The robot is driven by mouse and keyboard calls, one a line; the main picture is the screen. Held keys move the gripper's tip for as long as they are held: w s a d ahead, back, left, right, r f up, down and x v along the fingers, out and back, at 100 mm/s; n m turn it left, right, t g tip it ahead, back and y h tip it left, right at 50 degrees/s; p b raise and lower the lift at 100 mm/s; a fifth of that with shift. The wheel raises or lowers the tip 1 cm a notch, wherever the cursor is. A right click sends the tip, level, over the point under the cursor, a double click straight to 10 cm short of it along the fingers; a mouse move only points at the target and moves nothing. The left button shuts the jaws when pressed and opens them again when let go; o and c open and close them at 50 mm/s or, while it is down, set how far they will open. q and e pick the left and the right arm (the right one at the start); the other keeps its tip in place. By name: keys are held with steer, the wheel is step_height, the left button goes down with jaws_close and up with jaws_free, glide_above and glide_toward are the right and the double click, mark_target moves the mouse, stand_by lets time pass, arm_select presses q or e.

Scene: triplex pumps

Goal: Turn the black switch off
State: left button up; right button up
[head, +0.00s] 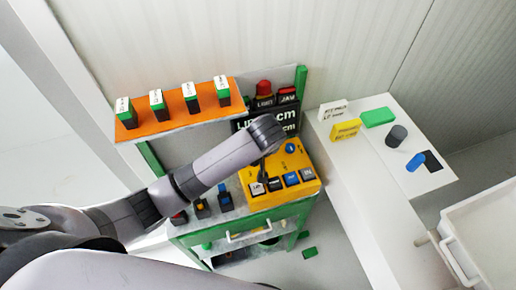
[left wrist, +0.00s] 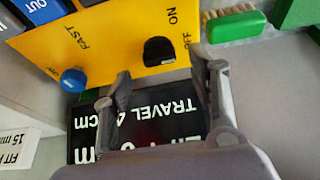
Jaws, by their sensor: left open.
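The black switch (left wrist: 158,50) is a dark knob on a yellow panel (left wrist: 120,35), with the words ON and OFF beside it in the left wrist view. My left gripper (left wrist: 162,76) is open, with its fingertips apart and the switch between and just beyond them. I cannot tell whether a finger touches it. In the head view the yellow panel (head: 264,200) sits on a green-framed cart, and my left gripper (head: 264,160) is over its left part. The switch is hidden there by my arm. My right gripper is not in view.
A blue knob (left wrist: 73,80) marked FAST is on the same panel. A black sign (left wrist: 135,125) with white lettering and a green brush (left wrist: 235,25) are close to the fingers. An orange shelf (head: 155,128) with several switches stands behind. A white table (head: 350,165) is at the right.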

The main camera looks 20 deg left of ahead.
arm_select(q)
steer(key=v, duration=0.8)
steer(key=shift+s+r, duration=0.15)
steer(key=shift+r, duration=0.25)
steer(key=shift+s+d, duration=0.1)
steer(key=shift+d, duration=0.05)
steer(key=shift+f, duration=0.1)
